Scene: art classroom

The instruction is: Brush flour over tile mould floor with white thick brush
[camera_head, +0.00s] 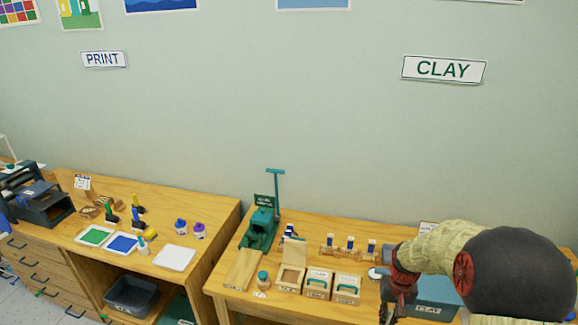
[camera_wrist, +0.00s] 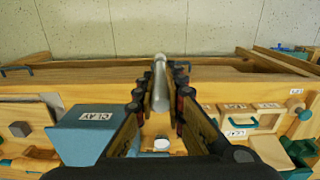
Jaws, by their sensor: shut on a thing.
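My gripper (camera_head: 400,300) is over the right part of the clay table, and its fingers are partly hidden in the head view. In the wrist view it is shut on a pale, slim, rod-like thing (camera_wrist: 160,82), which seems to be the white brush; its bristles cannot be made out. An open, shallow wooden box (camera_head: 290,278), likely the tile mould, sits to the left of my gripper, clear of it. Whether flour lies on its floor is too small to tell.
A blue CLAY bin (camera_wrist: 85,135) is close beside my gripper.

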